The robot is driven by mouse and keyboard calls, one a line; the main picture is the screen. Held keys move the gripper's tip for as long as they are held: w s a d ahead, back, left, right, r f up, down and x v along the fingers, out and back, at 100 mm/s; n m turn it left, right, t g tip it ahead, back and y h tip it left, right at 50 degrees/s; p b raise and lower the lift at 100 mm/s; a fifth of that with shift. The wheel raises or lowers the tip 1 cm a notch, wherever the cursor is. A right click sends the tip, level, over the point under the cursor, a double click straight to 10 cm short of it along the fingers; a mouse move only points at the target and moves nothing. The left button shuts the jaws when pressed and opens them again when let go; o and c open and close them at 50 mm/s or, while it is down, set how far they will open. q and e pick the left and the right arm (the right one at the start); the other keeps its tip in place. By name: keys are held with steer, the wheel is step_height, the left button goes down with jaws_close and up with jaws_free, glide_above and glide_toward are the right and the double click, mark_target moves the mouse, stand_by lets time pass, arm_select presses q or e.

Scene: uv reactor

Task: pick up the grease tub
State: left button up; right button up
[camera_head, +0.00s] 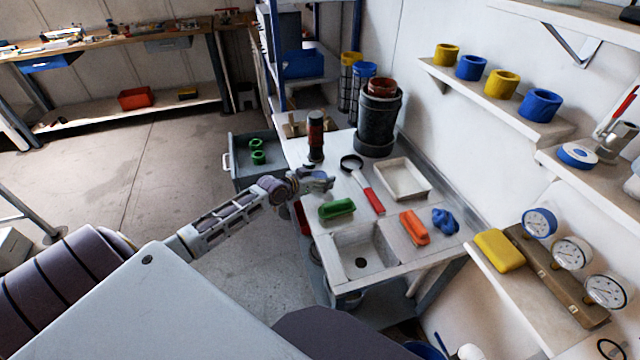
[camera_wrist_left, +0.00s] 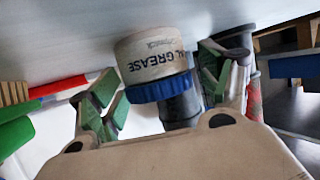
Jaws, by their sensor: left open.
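The grease tub (camera_wrist_left: 153,58) is a whitish tub with a dark "GREASE" label and a blue lid. In the left wrist view it appears upside down, lying between the two green-padded fingers of my left gripper (camera_wrist_left: 158,88). The fingers are open, with a visible gap on its left; contact on the right is unclear. In the head view my left gripper (camera_head: 320,182) is over the left edge of the workbench (camera_head: 335,220), and I cannot clearly make out the tub there. My right gripper is not in view.
A magnifier (camera_head: 352,163), a red-handled tool (camera_head: 374,201), a green brush (camera_head: 337,208) and a white tray (camera_head: 403,181) lie nearby. An open drawer (camera_head: 243,150) juts out left. A sink (camera_head: 358,255) is in front.

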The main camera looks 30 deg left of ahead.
arm_select(q)
steer(key=shift+w+f, duration=0.15)
steer(key=shift+w, duration=0.2)
steer(key=c, duration=1.1)
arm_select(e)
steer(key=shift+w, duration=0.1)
